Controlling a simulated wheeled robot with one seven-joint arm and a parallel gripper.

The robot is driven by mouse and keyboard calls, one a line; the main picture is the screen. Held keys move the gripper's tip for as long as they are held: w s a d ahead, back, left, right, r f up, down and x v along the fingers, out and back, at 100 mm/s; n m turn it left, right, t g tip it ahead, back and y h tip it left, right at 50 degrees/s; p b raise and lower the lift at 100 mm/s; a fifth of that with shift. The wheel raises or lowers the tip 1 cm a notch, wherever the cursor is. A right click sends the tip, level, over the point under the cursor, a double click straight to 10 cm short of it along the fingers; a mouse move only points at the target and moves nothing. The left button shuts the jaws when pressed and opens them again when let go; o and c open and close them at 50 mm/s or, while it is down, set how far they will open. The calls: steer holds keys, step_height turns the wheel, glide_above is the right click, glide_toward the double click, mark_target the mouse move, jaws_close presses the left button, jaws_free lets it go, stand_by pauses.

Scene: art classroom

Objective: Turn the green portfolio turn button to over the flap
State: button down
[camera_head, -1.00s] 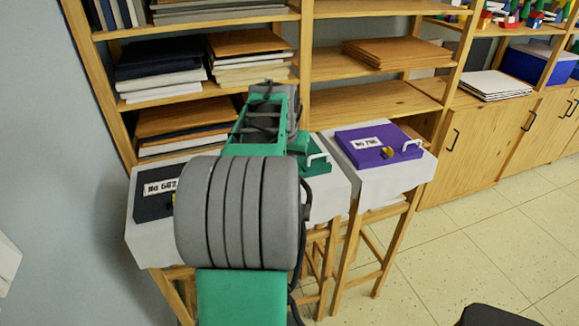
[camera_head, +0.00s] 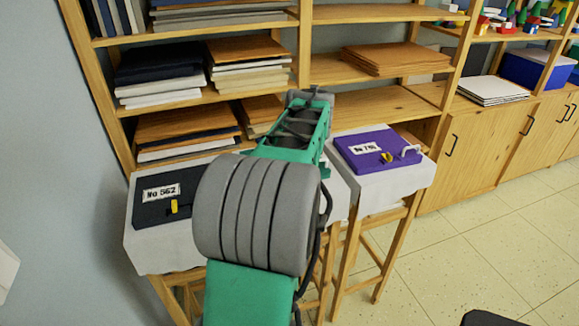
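My arm (camera_head: 255,212) reaches away from the camera over the middle stand and covers nearly all of the green portfolio there. A small green patch beside the arm may be its edge, but I cannot tell it from my arm. Its turn button and flap are hidden. My gripper is hidden behind the arm, so its fingers do not show.
A dark portfolio (camera_head: 150,212) with a yellow turn button (camera_head: 174,206) lies on the left stand. A wooden shelf (camera_head: 395,100) stands behind.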

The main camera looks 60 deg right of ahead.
stand_by(0.3)
steer(key=c, duration=1.6)
jaws_free()
steer(key=shift+r, duration=0.1)
steer(key=v, duration=0.7)
steer(key=shift+r, duration=0.3)
steer(key=shift+s+a, duration=0.1)
